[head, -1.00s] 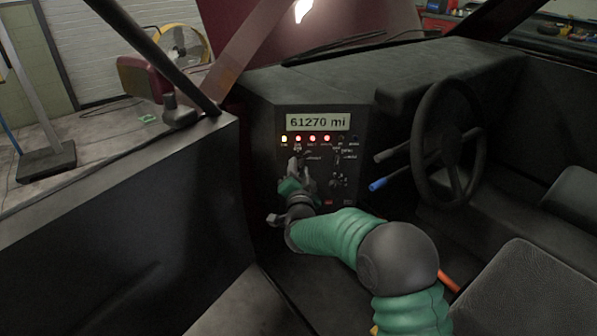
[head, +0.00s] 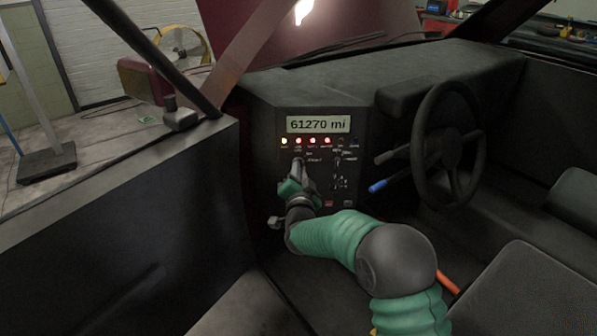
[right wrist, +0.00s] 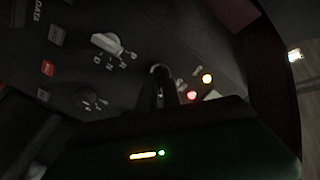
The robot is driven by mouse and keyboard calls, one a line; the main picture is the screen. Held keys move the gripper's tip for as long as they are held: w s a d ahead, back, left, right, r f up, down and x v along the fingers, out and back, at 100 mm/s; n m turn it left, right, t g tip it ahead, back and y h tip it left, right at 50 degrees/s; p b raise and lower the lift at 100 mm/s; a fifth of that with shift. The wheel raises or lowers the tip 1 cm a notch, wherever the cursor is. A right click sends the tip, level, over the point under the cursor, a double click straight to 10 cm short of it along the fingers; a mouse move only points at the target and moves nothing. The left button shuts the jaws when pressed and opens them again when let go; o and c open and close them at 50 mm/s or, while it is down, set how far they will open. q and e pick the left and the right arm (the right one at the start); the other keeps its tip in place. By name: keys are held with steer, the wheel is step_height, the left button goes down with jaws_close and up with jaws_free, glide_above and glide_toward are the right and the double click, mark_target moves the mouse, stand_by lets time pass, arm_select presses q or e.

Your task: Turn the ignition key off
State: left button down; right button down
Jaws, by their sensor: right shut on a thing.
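The dark control panel (head: 265,180) stands in the middle of the head view, below a lit display (head: 318,124) reading 61270 mi. My right gripper (head: 298,162) reaches the panel just below the left warning lights. It is shut on the ignition key, which is mostly hidden by the fingers. In the dim right wrist view, the gripper (right wrist: 160,82) is against the panel, with a pale curved edge at its tip. The key's exact angle cannot be told. My left gripper is not in view.
One yellow and several red warning lights (head: 312,141) glow. A pale selector lever (right wrist: 112,45) sits beside the gripper in the wrist view. The steering wheel (head: 417,150) and a blue-tipped stalk (head: 378,186) are to the right. The door (head: 110,230) fills the left.

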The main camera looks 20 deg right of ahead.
steer(key=shift+f+n+p, duration=0.1)
steer(key=shift+n+p, duration=2.05)
steer(key=shift+n, duration=2.05)
steer(key=c, duration=1.5)
jaws_free()
steer(key=p+v, duration=0.1)
steer(key=v, duration=1.6)
steer(key=shift+a+p, duration=0.1)
steer(key=shift+p, duration=0.3)
